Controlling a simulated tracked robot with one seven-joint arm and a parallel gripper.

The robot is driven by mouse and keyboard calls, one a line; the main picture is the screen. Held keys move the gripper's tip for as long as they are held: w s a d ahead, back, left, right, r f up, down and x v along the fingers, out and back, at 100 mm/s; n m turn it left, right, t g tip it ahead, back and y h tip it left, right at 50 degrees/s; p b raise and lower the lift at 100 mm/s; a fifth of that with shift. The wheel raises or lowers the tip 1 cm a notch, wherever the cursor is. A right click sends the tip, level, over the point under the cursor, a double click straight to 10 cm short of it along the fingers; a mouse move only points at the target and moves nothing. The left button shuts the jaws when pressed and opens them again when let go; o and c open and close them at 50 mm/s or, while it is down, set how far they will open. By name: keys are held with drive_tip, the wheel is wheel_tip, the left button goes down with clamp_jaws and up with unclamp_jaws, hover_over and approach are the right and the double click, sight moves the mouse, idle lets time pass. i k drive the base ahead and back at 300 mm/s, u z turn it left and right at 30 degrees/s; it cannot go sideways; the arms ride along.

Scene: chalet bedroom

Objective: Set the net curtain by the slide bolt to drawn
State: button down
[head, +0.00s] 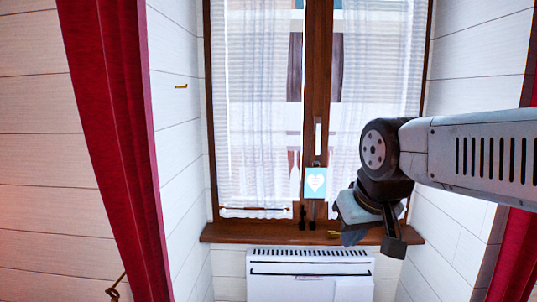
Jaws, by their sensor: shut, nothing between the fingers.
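Two sheer white net curtains hang over the window panes, one on the left (255,110) and one on the right (375,70). Both look spread across much of their panes, with the outside faintly visible through them. Small dark fittings (303,215) sit low on the middle of the wooden frame; one may be the slide bolt, but they are too small to tell. My gripper (372,238) is shut and empty, in front of the lower right pane and the sill. It and my arm hide the lower part of the right curtain.
A blue card with a white heart (316,183) hangs on the middle of the frame, below a white handle (318,139). A wooden sill (225,232) runs above a white heater (300,275). A red drape (115,130) hangs at left, with another at the right edge.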

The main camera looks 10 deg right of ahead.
sight(291, 80)
drive_tip(key=u, duration=0.15)
drive_tip(key=k, duration=0.3)
drive_tip(key=z, duration=0.55)
drive_tip(key=i, duration=1.75)
drive_tip(key=u, duration=0.6)
